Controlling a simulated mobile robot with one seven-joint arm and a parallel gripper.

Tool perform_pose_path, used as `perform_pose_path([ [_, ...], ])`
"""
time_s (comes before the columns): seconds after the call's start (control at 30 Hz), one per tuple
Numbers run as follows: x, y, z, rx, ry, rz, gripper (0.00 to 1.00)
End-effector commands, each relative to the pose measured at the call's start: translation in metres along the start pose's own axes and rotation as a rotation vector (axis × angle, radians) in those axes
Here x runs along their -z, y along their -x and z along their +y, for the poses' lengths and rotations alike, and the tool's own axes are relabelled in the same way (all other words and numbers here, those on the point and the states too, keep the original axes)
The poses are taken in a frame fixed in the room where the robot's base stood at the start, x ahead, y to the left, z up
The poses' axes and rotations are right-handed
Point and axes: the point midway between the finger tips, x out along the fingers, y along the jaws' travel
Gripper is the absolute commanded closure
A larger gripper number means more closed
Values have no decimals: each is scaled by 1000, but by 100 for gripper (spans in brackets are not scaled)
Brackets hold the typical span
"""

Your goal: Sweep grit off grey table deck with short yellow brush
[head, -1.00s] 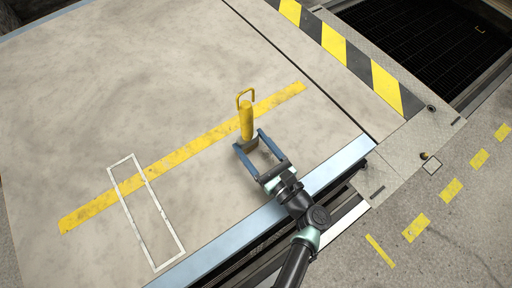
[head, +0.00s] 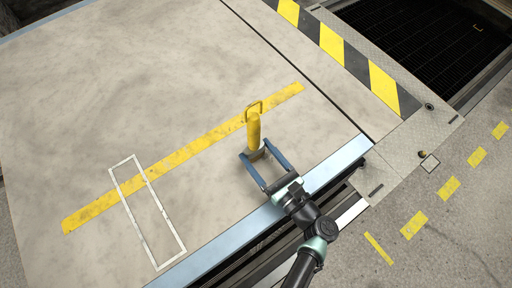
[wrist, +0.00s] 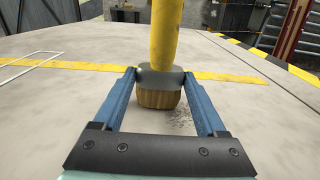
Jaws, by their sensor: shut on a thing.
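The short yellow brush (head: 254,132) stands roughly upright over the grey table deck (head: 120,90), with a looped hanger at its top. My gripper (head: 259,157) is shut on the brush. In the wrist view, the blue fingers (wrist: 161,82) close on its dark grey collar, with tan bristles (wrist: 158,99) below. The bristles are at or just above the deck; I cannot tell which. A patch of dark grit (wrist: 183,117) lies on the deck just right of the bristles. In the head view the grit cannot be made out.
A yellow stripe (head: 190,151) crosses the deck behind the brush. A white outlined rectangle (head: 147,212) is marked at left. A pale blue edge rail (head: 335,166) runs along the near side. A black-and-yellow band (head: 333,43) and dark grating (head: 420,45) lie at right.

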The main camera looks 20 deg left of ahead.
Motion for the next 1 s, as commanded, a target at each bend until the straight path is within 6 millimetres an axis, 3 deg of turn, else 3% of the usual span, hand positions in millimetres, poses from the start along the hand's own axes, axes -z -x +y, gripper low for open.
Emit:
perform_pose_path([
  [1.0, 3, 45, 0, 0, 0, -2, 84],
])
